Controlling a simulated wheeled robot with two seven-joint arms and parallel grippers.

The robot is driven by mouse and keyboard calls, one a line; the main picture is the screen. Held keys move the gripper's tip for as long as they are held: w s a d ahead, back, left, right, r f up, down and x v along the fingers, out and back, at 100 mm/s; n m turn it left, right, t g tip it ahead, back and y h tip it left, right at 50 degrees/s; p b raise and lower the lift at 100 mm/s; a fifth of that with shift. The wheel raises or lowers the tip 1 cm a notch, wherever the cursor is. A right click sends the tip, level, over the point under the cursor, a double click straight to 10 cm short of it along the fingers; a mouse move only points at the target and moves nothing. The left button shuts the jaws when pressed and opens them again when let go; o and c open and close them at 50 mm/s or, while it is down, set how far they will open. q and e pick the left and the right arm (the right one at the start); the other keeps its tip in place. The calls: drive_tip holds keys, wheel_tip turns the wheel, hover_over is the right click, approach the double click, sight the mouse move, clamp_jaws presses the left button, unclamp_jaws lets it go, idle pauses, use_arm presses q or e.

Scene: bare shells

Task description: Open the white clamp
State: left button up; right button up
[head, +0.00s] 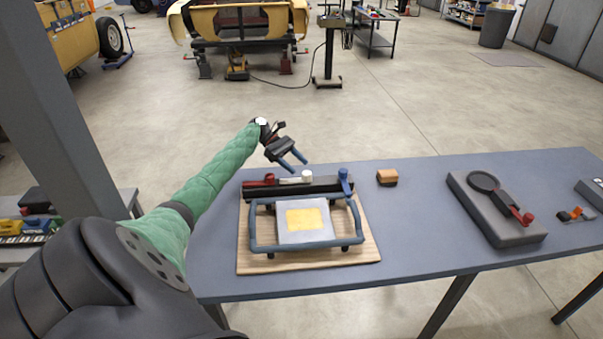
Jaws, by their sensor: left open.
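The white clamp (307,176) is a small upright white knob on a dark bar (325,184) along the back of a wooden board (368,250). A red clamp (270,179) is to its left and a blue clamp (345,182) to its right on the same bar. My left gripper (295,164) is open and empty, above and just behind the bar, near the white clamp and apart from it. The picture is too small to tell how the white clamp's lever sits. My right gripper is out of view.
In front of the bar, a blue tubular frame (255,232) surrounds a grey plate with a yellow square (307,219). An orange-brown block (387,177) and a grey device with a black ring (497,208) lie right on the table (420,235). Table between them is clear.

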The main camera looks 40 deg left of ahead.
use_arm(q)
drive_tip(key=shift+v, duration=1)
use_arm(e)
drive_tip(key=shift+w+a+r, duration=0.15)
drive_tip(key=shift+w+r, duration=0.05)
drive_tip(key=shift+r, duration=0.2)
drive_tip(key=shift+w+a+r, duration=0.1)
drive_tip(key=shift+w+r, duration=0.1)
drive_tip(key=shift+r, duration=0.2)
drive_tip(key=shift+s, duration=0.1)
